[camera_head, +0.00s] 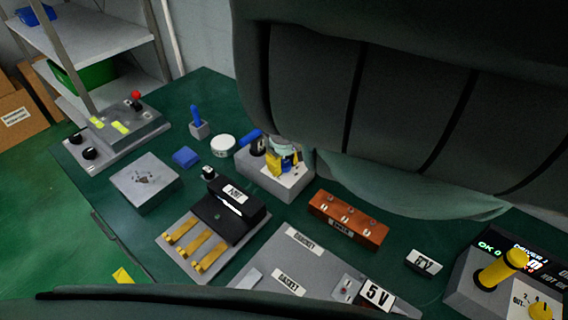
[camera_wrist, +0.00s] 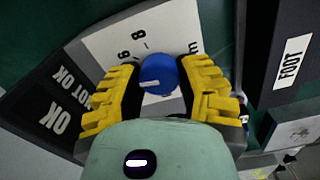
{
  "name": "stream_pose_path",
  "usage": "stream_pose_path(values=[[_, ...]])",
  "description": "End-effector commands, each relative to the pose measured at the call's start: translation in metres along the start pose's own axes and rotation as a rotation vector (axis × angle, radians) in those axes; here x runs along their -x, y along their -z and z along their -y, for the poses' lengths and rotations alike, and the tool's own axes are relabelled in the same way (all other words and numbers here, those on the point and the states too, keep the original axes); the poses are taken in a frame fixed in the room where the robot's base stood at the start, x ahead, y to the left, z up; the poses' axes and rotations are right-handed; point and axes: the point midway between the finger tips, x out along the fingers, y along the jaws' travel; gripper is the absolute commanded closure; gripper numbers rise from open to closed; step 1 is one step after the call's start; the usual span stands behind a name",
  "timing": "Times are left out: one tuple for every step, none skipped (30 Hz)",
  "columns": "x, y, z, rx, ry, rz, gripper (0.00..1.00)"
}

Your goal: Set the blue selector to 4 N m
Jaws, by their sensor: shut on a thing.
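The blue selector (camera_wrist: 158,72) is a round knob with a white pointer line, on a white dial plate (camera_wrist: 115,42) of a grey box. My gripper (camera_wrist: 160,85) has its yellow ribbed fingers closed on the knob's two sides. In the wrist view the pointer line lies roughly sideways, its outer end toward the left. The marks 6 and 8 and part of an "m" show above the knob; the other marks are hidden by the fingers and knob. In the head view my gripper (camera_head: 284,163) is over the grey box (camera_head: 287,188), with a little blue showing between its fingers.
An orange block (camera_head: 347,220) stands right of the box. A black FOOT unit (camera_head: 230,205) with yellow levers stands in front. A white round container (camera_head: 223,145) is to the left. My arm covers the upper right.

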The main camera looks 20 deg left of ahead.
Motion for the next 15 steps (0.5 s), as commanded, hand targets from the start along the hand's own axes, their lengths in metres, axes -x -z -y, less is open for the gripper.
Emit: stream_pose_path(values=[[-0.0009, 0.0011, -0.0009, 0.027, -0.003, -0.006, 1.0], [-0.0009, 0.0013, -0.0007, 0.044, -0.003, -0.006, 1.0], [-0.0008, 0.0013, -0.0006, 0.064, -0.003, -0.006, 1.0], [-0.0008, 0.0014, -0.0006, 0.078, -0.003, -0.006, 1.0], [-0.0007, 0.0013, -0.0006, 0.089, -0.003, -0.006, 1.0], [-0.0007, 0.0013, -0.0007, 0.105, -0.003, -0.006, 1.0], [-0.0007, 0.0013, -0.0007, 0.114, -0.004, -0.006, 1.0], [-0.0007, 0.0013, -0.0007, 0.123, -0.004, -0.006, 1.0], [-0.0006, 0.0013, -0.0007, 0.134, -0.004, -0.006, 1.0], [-0.0006, 0.0013, -0.0007, 0.14, -0.004, -0.006, 1.0], [-0.0005, 0.0013, -0.0007, 0.146, -0.004, -0.006, 1.0], [-0.0005, 0.0013, -0.0007, 0.151, -0.004, -0.006, 1.0], [-0.0005, 0.0013, -0.0007, 0.155, -0.004, -0.006, 1.0], [-0.0005, 0.0013, -0.0006, 0.159, -0.004, -0.006, 1.0], [-0.0004, 0.0013, -0.0007, 0.162, -0.004, -0.006, 1.0]])
